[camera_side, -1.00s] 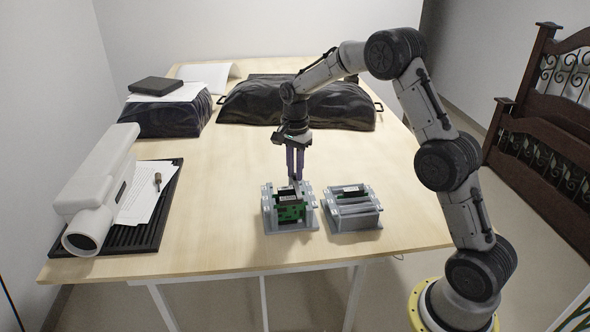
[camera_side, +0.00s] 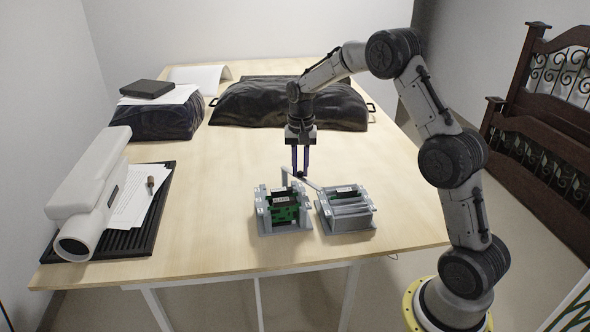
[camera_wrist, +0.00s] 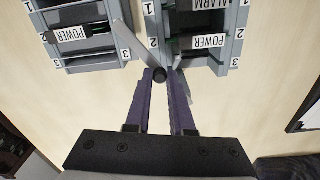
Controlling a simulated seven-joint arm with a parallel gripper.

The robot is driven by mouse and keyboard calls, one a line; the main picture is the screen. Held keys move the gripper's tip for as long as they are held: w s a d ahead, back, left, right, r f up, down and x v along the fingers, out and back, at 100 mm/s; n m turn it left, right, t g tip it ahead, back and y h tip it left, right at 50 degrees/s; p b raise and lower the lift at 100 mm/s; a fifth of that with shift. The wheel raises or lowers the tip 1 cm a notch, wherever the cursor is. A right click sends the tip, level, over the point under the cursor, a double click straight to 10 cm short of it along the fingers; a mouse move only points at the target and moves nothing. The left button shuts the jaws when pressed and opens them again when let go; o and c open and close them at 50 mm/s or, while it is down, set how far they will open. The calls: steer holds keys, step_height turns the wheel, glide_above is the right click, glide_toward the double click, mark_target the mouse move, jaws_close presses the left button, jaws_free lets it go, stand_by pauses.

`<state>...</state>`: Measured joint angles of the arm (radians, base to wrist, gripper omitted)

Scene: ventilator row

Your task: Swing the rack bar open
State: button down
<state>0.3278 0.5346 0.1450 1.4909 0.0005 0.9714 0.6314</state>
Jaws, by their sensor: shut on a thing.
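The rack bar (camera_wrist: 133,42) is a thin grey strip. In the wrist view it slants from the edge of the rack on the left to a dark round knob (camera_wrist: 159,74) at my fingertips. In the side view the bar (camera_side: 309,182) stands out at an angle behind the gap between the two grey racks. My gripper (camera_side: 300,174) points down behind the racks, its purple fingers shut on the knob end. The left rack (camera_side: 262,222) holds green boards with labels. The right rack (camera_side: 347,223) shows grey slats and a label. The bar's hinge is not clear.
A white device (camera_side: 95,190) lies on a black ribbed tray (camera_side: 130,243) at the left, with papers and a small brown-handled tool. Black covered bundles (camera_side: 290,104) lie at the back. The table (camera_side: 210,205) is clear left of and behind the racks.

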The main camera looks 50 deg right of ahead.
steer(key=d+n, duration=0.1)
steer(key=n, duration=0.1)
steer(key=shift+d+r+n, duration=0.1)
steer(key=shift+d+n, duration=0.3)
steer(key=shift+w+d+n, duration=0.3)
steer(key=shift+d+n, duration=0.35)
steer(key=shift+n, duration=0.6)
steer(key=shift+w+d+n, duration=0.3)
steer(key=shift+d+n, duration=0.35)
steer(key=shift+n, duration=0.65)
steer(key=shift+w+d+n, duration=0.3)
steer(key=shift+d+n, duration=0.35)
steer(key=shift+n, duration=0.6)
steer(key=c, duration=0.8)
jaws_free()
steer(key=shift+o, duration=0.2)
step_height(320, 180, up, 14)
